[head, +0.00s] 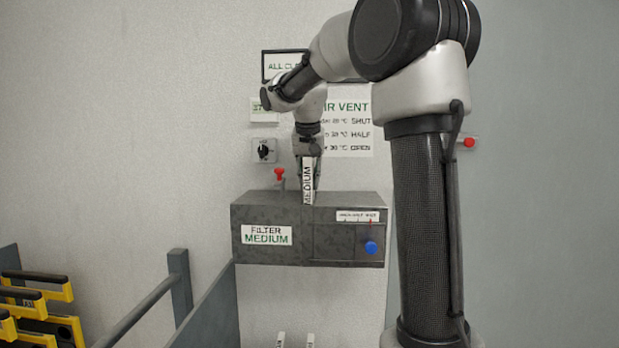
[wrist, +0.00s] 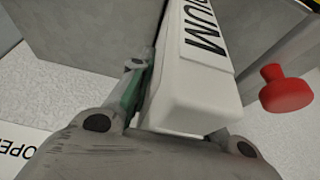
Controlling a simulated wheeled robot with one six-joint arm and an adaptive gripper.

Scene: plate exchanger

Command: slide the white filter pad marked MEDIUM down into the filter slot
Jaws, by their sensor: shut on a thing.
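The white filter pad marked MEDIUM (head: 308,183) stands about upright over the grey filter box (head: 270,218). In the head view its lower end meets the box's top at the front edge; I cannot tell how far it is inside the slot, which is hidden. My gripper (head: 307,158) is above the box, shut on the pad's upper end. In the wrist view the pad (wrist: 195,75) runs from between my fingers (wrist: 165,105) towards the grey box (wrist: 95,40), with part of its lettering showing.
The box front has a FILTER MEDIUM label (head: 266,235) and a blue knob (head: 371,248). A red knob (head: 279,173) stands behind the box, left of the pad; a red knob also shows close by in the wrist view (wrist: 285,88). Yellow-and-black racks (head: 38,295) are at lower left.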

